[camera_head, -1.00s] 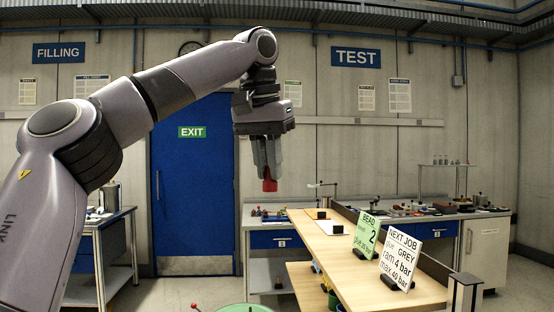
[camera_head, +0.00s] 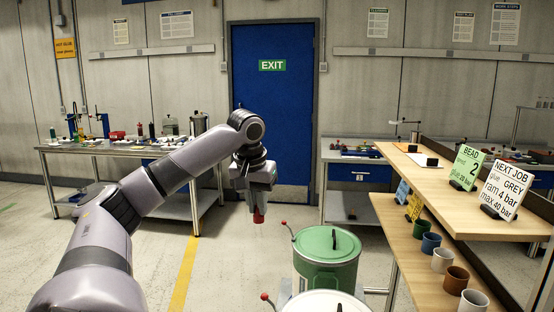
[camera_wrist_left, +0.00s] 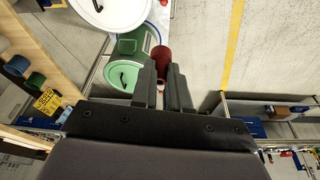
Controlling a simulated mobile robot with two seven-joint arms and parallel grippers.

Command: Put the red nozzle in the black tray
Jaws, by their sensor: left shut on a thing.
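My left gripper (camera_head: 256,200) is shut on the red nozzle (camera_head: 258,216), which sticks out below its fingertips. The nozzle hangs in the air in front of the blue door, to the left of the green drum in the picture. In the left wrist view the nozzle (camera_wrist_left: 161,57) shows at the tips of the dark fingers (camera_wrist_left: 162,80), beyond which are the floor and drums. I cannot make out the black tray for certain in either view. My right gripper is not in view.
A green lidded drum (camera_head: 327,255) stands at centre right, with a white-lidded one (camera_head: 322,302) nearer. A wooden shelf unit (camera_head: 460,208) with signs and several cups is at the right. A cluttered workbench (camera_head: 120,147) stands at the left. Floor between is clear.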

